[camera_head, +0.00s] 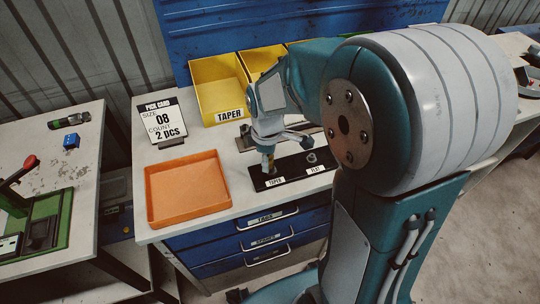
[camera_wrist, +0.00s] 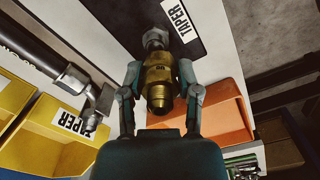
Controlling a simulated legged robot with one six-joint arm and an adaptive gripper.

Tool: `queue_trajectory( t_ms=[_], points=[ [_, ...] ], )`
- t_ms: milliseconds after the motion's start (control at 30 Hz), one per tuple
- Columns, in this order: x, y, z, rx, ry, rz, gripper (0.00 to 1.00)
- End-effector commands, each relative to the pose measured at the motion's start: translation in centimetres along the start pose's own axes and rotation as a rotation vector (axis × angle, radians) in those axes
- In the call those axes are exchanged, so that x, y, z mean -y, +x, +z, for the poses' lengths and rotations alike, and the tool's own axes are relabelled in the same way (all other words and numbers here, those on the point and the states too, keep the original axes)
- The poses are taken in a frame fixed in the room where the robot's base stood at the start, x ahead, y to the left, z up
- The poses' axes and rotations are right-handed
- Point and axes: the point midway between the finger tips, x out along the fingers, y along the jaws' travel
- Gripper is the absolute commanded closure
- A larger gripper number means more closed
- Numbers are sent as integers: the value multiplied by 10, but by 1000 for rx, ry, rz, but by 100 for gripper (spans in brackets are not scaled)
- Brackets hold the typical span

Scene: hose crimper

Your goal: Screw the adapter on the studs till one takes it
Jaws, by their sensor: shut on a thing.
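My gripper (camera_head: 267,150) is shut on the brass adapter (camera_wrist: 158,80), with one finger on each side of it in the wrist view. The adapter has a small dark marking that I cannot read. Its far end meets a silver stud (camera_wrist: 155,40) on the black stud plate (camera_head: 291,170); I cannot tell how far the threads engage. This stud stands by the TAPER label (camera_head: 275,183). A second stud (camera_head: 311,157) stands bare to the right, by another label (camera_head: 317,169) that seems to read FLAT.
An orange tray (camera_head: 188,214) lies left of the plate. Yellow bins (camera_head: 217,90), one marked TAPER, stand behind. A pick card (camera_head: 163,120) reads size 08, count 2 pcs. A side bench (camera_head: 75,160) with a green-based tool stands at left. Blue drawers (camera_head: 250,240) are below.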

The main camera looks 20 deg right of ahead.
Motion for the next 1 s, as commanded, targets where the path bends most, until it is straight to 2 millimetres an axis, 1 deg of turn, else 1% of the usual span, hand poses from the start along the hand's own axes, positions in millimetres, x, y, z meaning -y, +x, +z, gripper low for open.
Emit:
queue_trajectory(
  t_ms=[233,600,1000],
  points=[
    [-3,0,5,-4,3,-3,100],
    [2,0,-2,0,1,0,100],
    [1,0,1,-2,3,-2,100]
  ],
)
